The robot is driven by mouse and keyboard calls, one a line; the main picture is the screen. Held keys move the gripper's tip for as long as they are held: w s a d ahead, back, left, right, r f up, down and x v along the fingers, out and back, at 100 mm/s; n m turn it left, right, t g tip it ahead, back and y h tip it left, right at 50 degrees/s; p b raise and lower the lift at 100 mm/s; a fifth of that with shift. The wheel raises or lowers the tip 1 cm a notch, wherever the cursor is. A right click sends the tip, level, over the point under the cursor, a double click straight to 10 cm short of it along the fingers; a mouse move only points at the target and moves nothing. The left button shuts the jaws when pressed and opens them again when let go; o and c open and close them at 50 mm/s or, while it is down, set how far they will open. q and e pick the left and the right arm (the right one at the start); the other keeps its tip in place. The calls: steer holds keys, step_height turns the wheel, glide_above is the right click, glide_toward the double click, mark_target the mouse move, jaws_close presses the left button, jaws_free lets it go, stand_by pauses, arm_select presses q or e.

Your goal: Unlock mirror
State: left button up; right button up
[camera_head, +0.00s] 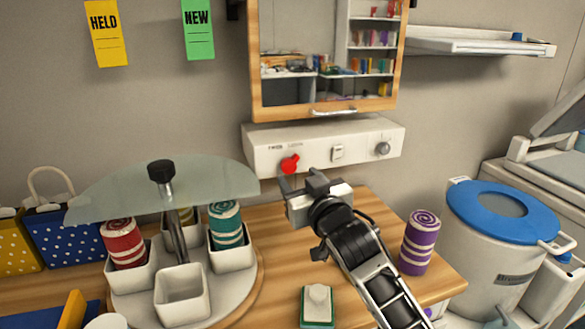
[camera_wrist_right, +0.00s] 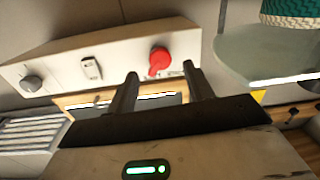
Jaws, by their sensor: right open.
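The mirror (camera_head: 300,45) hangs on the wall in a wooden frame with a metal handle at its lower edge. Below it is a white control panel (camera_head: 260,150) with a red knob (camera_head: 290,163), a small white switch (camera_head: 338,152) and a grey knob (camera_head: 383,149). My right gripper (camera_head: 290,183) is just below the red knob, open and empty. In the right wrist view the red knob (camera_wrist_right: 159,62) appears beyond the two fingers (camera_wrist_right: 160,85), apart from them as far as I can tell. My left gripper is not in view.
A round stand with a glass top (camera_head: 130,190) and white cups holding rolled cloths is left of my right arm. A purple roll (camera_head: 419,242) and a blue-lidded bin (camera_head: 500,215) are to the right. A green-based block (camera_head: 317,308) lies on the wooden counter.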

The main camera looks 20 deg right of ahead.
mark_target(290, 168)
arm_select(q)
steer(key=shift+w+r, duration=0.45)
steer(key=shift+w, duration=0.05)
arm_select(e)
steer(key=shift+w+a, duration=0.2)
steer(key=shift+w, duration=2.1)
steer(key=c, duration=1)
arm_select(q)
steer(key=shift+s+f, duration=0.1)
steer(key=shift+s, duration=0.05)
arm_select(e)
steer(key=shift+o, duration=0.2)
